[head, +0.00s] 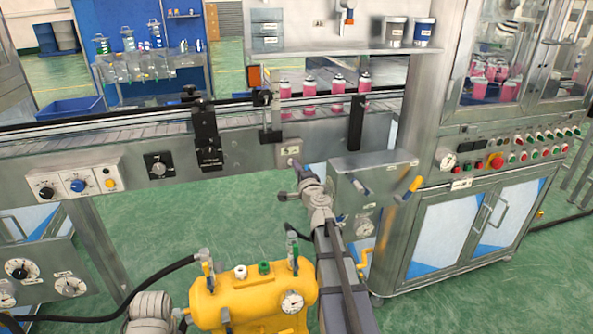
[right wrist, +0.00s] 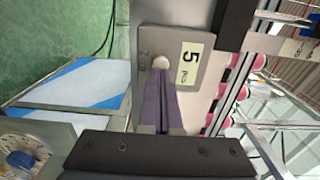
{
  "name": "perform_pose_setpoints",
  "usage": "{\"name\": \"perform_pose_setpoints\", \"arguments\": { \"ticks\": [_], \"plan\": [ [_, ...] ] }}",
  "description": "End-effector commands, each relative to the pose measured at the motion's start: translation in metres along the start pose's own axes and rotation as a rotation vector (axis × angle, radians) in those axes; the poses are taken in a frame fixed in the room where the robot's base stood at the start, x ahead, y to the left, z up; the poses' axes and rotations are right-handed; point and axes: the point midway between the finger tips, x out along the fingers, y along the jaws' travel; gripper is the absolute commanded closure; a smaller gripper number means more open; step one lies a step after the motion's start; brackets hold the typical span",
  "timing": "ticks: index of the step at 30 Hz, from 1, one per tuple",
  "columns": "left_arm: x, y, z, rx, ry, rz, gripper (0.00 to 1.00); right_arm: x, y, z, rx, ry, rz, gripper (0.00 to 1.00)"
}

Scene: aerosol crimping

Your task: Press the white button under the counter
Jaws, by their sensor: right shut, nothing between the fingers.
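The white button (right wrist: 161,62) shows in the right wrist view on a grey plate (right wrist: 199,39), beside a pale "5 pcs" label (right wrist: 190,62). In the head view the plate (head: 290,148) sits on the front of the conveyor below the counter, and my gripper hides the button there. My right gripper (head: 294,164) is shut and empty, its tips pointing at the plate. In the right wrist view its purple-grey fingertips (right wrist: 161,74) lie at the button's lower edge. I cannot tell whether they touch it. My left gripper is not in view.
A grey box (head: 372,185) with a yellow-handled lever stands right of my gripper. A yellow tank (head: 252,300) with a gauge stands below. Pink cans (head: 310,86) line the conveyor behind. A control panel with knobs (head: 78,186) is at left.

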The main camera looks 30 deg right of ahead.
Motion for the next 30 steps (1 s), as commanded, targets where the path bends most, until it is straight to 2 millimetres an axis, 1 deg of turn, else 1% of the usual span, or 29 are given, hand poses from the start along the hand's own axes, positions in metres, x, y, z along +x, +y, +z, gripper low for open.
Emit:
{"name": "perform_pose_setpoints", "arguments": {
  "ticks": [5,11,21,26,30],
  "plan": [
    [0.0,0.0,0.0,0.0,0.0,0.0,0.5,0.0,0.0,0.0,0.0,0.0,0.0,1.0],
    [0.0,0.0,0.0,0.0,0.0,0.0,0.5,0.021,0.0,0.0,0.0,-0.001,0.0,1.0],
    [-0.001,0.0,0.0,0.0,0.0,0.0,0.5,0.026,-0.001,-0.001,0.003,0.001,-0.001,1.0],
    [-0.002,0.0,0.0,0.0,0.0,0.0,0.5,0.022,-0.002,-0.001,0.005,0.002,-0.001,1.0],
    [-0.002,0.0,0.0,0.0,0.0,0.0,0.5,0.008,-0.002,0.001,0.004,0.0,-0.002,1.0]
  ]
}}
